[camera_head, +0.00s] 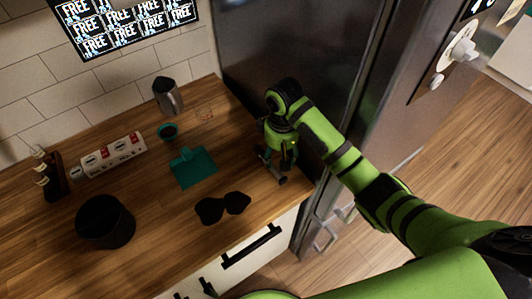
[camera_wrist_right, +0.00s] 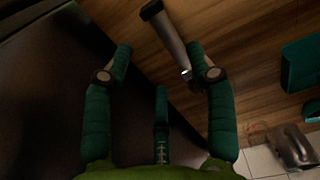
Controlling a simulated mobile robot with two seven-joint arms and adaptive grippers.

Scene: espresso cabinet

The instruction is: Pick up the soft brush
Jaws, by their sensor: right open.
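A dark, slim cylinder with a pale metal ring, which looks like the soft brush (camera_wrist_right: 168,38), lies on the wooden counter in the right wrist view. Its bristles cannot be made out, and one finger partly covers its lower end. My right gripper (camera_wrist_right: 158,62) is open, with the brush beside and partly behind its right-hand finger. No grip on it shows. In the head view my right gripper (camera_head: 274,164) points down over the counter's right end, close to the fridge. There the brush is mostly hidden by the fingers. My left gripper is out of view.
The steel fridge (camera_head: 290,50) stands close beside my right gripper.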

